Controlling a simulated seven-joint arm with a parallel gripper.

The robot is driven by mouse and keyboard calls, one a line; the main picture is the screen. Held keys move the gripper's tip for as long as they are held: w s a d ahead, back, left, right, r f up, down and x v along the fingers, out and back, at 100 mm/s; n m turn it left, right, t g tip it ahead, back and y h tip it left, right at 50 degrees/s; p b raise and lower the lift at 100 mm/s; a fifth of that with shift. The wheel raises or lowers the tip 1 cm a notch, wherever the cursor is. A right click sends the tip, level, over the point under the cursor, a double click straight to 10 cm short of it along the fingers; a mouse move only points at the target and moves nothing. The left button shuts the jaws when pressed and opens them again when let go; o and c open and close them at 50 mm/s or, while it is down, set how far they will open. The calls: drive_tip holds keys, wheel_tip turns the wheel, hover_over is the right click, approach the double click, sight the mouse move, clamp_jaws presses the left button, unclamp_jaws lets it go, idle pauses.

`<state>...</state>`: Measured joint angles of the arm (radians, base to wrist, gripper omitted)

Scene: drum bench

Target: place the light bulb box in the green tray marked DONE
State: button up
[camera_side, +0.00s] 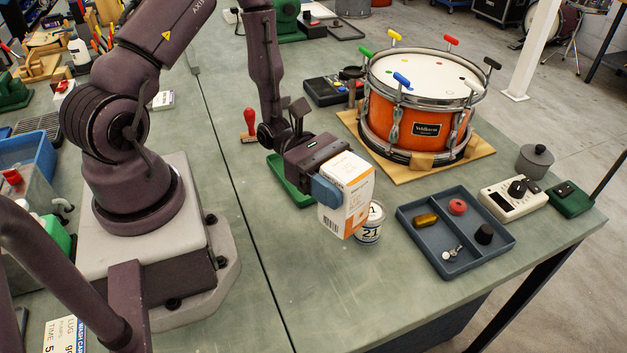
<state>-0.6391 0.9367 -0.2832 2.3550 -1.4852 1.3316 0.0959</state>
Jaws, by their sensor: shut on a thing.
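The light bulb box (353,200) is white and orange with a barcode on its side. My gripper (328,190) is shut on it and holds it tilted above the bench, in front of a can. A green tray (291,184) lies on the bench behind and left of the box, partly hidden by my gripper. I cannot read a DONE mark on it from here.
A white can (371,225) stands right beside the box. A divided grey tray (414,246) with small parts lies to the right. An orange drum (390,119) stands on a wooden board behind. A red-handled stamp (249,122) stands left of my gripper. The front bench is clear.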

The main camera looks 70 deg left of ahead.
drive_tip(key=w+a+n+t+y, duration=0.1)
drive_tip(key=a+n+t+y, duration=0.15)
drive_tip(key=a, duration=0.65)
drive_tip(key=w+a+n+t+y, duration=0.2)
drive_tip(key=a+t, duration=0.2)
drive_tip(key=a, duration=0.5)
drive_tip(key=shift+s+a+f, duration=0.1)
drive_tip(key=shift+a+f, duration=0.05)
drive_tip(key=shift+f, duration=1.25)
drive_tip(key=shift+s+a+f, duration=0.1)
drive_tip(key=shift+a+f, duration=0.05)
drive_tip(key=shift+f, duration=1.2)
drive_tip(key=shift+s+a+f, duration=0.1)
drive_tip(key=shift+a+f, duration=0.05)
drive_tip(key=shift+f, duration=1.25)
drive_tip(key=shift+f, duration=0.1)
drive_tip(key=o, duration=0.9)
drive_tip(key=shift+o, duration=0.2)
